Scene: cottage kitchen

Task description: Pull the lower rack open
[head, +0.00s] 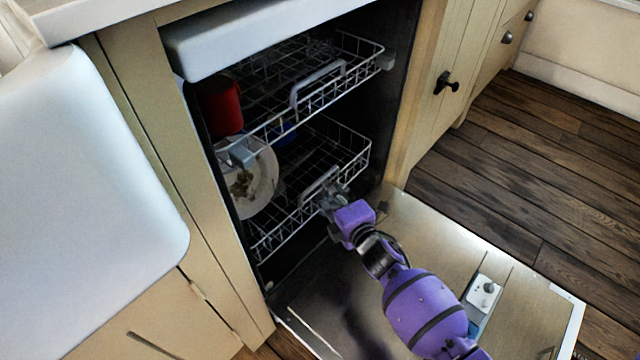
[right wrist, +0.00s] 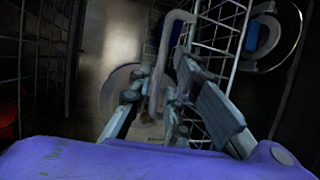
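The lower rack (head: 315,160) is a white wire basket inside the open dishwasher, sitting within the cavity under the upper rack. Its grey loop handle (head: 318,186) is on the front edge and also shows in the right wrist view (right wrist: 158,75). My right gripper (head: 334,199) is at the handle, and its fingers (right wrist: 160,88) lie on either side of the handle bar. Whether they press on it is unclear. A white plate with food scraps (head: 246,180) stands at the rack's left. My left gripper is not in view.
The upper rack (head: 335,92) is above, with a red cup (head: 221,107) at its left. The dishwasher door (head: 440,235) is folded down under my right arm. Cabinets flank the opening. Wooden floor (head: 530,150) is clear at the right.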

